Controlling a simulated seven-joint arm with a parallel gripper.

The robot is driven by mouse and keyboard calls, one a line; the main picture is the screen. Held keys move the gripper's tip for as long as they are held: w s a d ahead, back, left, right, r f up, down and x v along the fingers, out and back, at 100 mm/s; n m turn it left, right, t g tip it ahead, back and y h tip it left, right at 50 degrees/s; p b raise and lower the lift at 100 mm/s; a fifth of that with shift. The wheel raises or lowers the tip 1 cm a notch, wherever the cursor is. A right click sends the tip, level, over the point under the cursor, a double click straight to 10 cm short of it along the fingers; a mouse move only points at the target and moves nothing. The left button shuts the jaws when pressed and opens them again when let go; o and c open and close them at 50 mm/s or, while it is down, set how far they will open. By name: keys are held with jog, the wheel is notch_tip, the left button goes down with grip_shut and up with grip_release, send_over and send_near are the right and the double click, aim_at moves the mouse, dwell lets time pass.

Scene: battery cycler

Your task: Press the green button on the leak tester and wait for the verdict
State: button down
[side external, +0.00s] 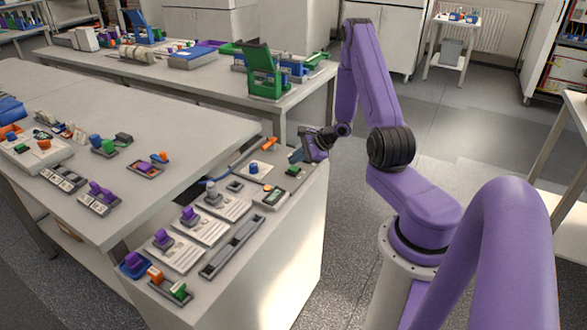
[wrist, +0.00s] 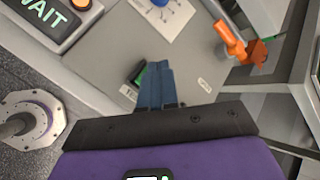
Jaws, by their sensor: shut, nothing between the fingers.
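A small dark box with a green button (wrist: 138,76) sits at the bench edge; it also shows in the side view (side external: 292,169). My gripper (wrist: 157,72) is shut and empty, its blue-grey fingers overlapping the right part of the box in the wrist view. The fingers hide part of the green button, and I cannot tell whether they touch it. In the side view my gripper (side external: 295,157) is just above and beside the box. A grey unit with a lit display (wrist: 42,14) reads WAIT in green; it also shows in the side view (side external: 272,196).
A white plate with a blue knob (side external: 254,168) lies behind the display unit. An orange clamp-like part (wrist: 237,48) stands at the bench's far edge. Plates with purple-topped parts (side external: 190,215) and an empty grey tray (side external: 232,246) fill the nearer bench. Open floor lies right of the bench.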

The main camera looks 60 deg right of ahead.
aim_at(296, 169)
jog(key=shift+r, duration=0.1)
jog(key=shift+r, duration=2.5)
